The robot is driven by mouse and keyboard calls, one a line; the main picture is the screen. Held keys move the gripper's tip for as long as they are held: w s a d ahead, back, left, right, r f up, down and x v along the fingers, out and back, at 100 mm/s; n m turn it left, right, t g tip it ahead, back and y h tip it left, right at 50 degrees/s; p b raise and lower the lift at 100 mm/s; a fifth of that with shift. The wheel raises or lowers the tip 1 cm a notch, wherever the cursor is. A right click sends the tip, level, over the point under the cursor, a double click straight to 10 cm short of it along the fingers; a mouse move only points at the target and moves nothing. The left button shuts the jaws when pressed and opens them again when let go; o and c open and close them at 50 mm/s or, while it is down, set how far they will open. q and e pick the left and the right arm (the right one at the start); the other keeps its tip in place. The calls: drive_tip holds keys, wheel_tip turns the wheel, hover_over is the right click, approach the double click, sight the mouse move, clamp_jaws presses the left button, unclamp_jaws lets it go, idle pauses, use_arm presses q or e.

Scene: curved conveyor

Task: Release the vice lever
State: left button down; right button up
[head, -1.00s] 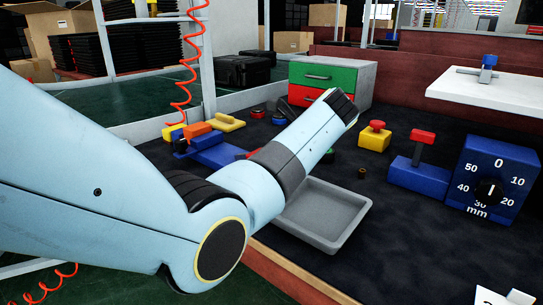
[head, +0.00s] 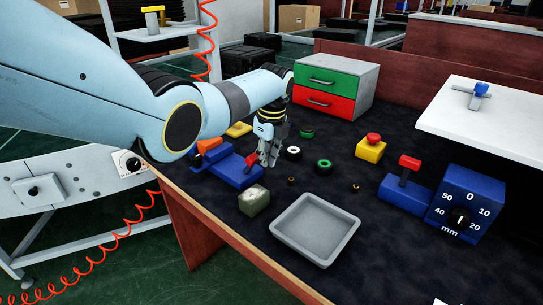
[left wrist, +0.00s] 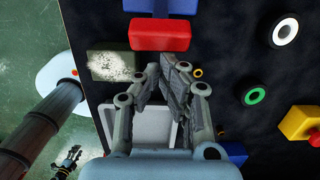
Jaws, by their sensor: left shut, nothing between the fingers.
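A blue vice-like block (head: 232,170) lies on the dark bench top near its left front edge. A red part (head: 253,158) is at its right end. In the left wrist view the blue block (left wrist: 160,37) and a red bar (left wrist: 150,6) lie just beyond the fingers. My left gripper (head: 268,162) points down beside the red part, shut and empty; its fingertips (left wrist: 166,66) show in the left wrist view. I cannot tell whether they touch the red part. A small dark shape (left wrist: 70,156) in the left wrist view looks like my right gripper; its fingers are unclear.
A grey-green block (head: 254,200) and an empty grey tray (head: 345,225) stand in front. A second blue block (head: 404,195) with a red lever, a yellow button box (head: 370,151) and a blue dial box (head: 470,200) stand right. Rings lie beyond the gripper.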

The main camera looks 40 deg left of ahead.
sight(253, 154)
use_arm(q)
drive_tip(key=a+h, duration=0.1)
drive_tip(key=a+r+h+b, duration=0.1)
drive_tip(key=a+h, duration=0.1)
drive_tip(key=shift+w+r, duration=0.1)
drive_tip(key=shift+r, duration=0.15)
drive_tip(key=shift+w+a+r+b, duration=0.1)
drive_tip(key=shift+a+r+b, duration=0.25)
drive_tip(key=shift+a, duration=0.2)
drive_tip(key=shift+a+r+b, duration=0.25)
drive_tip(key=shift+a+b, duration=0.2)
drive_tip(key=shift+a, duration=0.05)
use_arm(e)
drive_tip(key=shift+s+f, duration=0.15)
drive_tip(key=shift+f, duration=1.1)
use_arm(q)
drive_tip(key=shift+a, duration=0.15)
drive_tip(key=shift+r, duration=0.1)
